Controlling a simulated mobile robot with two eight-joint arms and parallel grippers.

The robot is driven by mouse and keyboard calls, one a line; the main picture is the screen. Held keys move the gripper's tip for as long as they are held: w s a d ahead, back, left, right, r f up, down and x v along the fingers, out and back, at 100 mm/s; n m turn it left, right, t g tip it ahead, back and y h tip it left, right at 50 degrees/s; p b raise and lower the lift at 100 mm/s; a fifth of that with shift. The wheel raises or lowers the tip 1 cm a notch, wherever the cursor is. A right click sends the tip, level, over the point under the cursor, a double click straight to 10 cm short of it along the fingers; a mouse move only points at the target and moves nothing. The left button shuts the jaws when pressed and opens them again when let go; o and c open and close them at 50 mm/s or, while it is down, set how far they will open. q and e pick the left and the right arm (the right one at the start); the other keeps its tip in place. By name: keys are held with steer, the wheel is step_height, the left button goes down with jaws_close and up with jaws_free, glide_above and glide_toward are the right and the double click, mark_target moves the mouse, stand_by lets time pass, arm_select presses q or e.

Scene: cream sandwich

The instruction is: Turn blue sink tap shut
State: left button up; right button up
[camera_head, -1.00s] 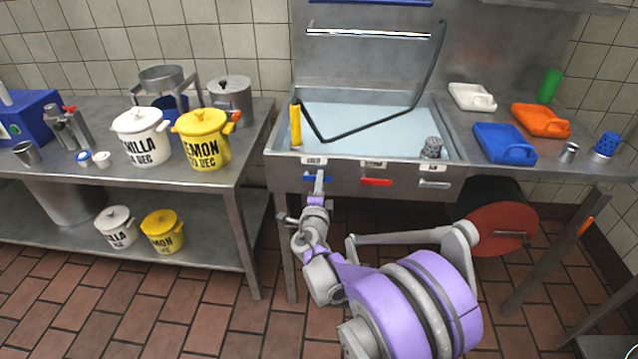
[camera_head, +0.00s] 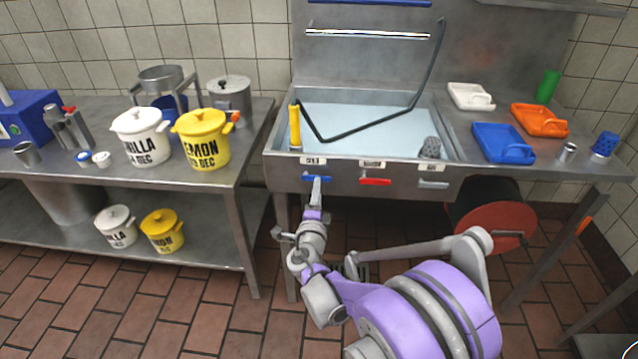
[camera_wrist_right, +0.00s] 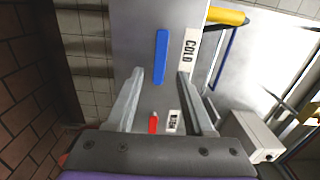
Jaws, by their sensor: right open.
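The blue tap handle (camera_head: 318,179) is a flat bar on the sink's front panel, under a small label, at the left of the row. In the right wrist view the blue handle (camera_wrist_right: 161,56) lies beyond my fingertips, beside a label reading COLD (camera_wrist_right: 190,50). My right gripper (camera_head: 316,186) is just in front of the blue handle in the head view. My left gripper does not show.
A red handle (camera_head: 375,181) and a grey handle (camera_head: 433,184) sit to the right on the same panel. A table with pots stands at the left.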

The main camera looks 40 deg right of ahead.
steer(key=v, duration=0.6)
stand_by(0.4)
